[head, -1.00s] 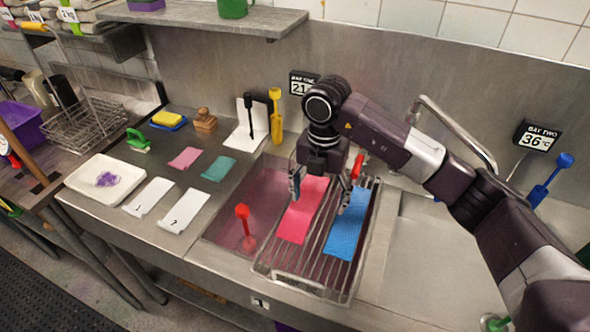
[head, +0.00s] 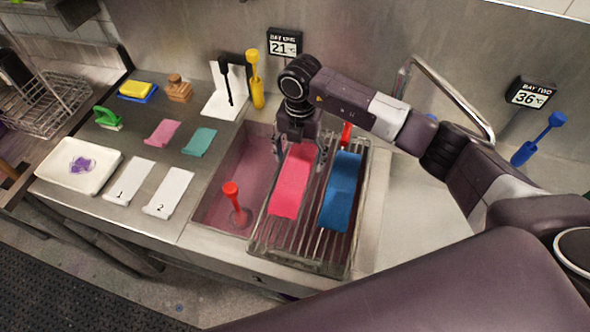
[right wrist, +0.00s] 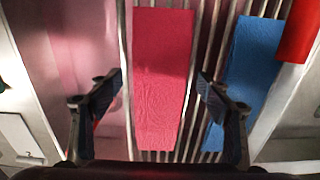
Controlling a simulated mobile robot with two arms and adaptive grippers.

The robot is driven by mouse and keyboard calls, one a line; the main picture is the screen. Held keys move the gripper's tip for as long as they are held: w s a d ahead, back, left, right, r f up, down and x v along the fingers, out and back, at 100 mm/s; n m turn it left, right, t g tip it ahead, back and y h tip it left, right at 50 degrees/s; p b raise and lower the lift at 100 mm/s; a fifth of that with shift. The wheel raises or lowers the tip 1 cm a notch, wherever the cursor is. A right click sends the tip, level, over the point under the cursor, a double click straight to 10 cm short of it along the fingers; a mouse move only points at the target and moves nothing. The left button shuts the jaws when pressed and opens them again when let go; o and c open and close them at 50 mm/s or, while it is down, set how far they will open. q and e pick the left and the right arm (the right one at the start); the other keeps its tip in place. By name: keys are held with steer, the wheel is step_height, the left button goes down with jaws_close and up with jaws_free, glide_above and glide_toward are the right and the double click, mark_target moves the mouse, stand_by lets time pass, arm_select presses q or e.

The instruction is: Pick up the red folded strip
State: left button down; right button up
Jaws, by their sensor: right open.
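The red folded strip (head: 290,190) is a pinkish-red flat piece lying lengthwise on the wire rack (head: 262,244) over the sink. My right gripper (head: 300,154) is open and empty above the far part of the strip. In the right wrist view the red strip (right wrist: 163,92) lies between the two spread fingers of my right gripper (right wrist: 159,82), with a gap on each side. The head view does not show clearly how high the fingers are above the strip. My left gripper is not in view.
A blue strip (head: 341,190) lies on the rack just right of the red one. A red-handled tool (head: 231,196) stands in the pink-filled basin to the left. A red object (head: 346,133) is behind the rack. The counter at left holds cloths, white cards and a tray (head: 55,178).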

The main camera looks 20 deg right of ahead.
steer(key=shift+f, duration=0.15)
steer(key=c, duration=1)
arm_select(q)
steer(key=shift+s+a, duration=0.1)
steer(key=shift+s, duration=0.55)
arm_select(e)
steer(key=shift+c, duration=0.7)
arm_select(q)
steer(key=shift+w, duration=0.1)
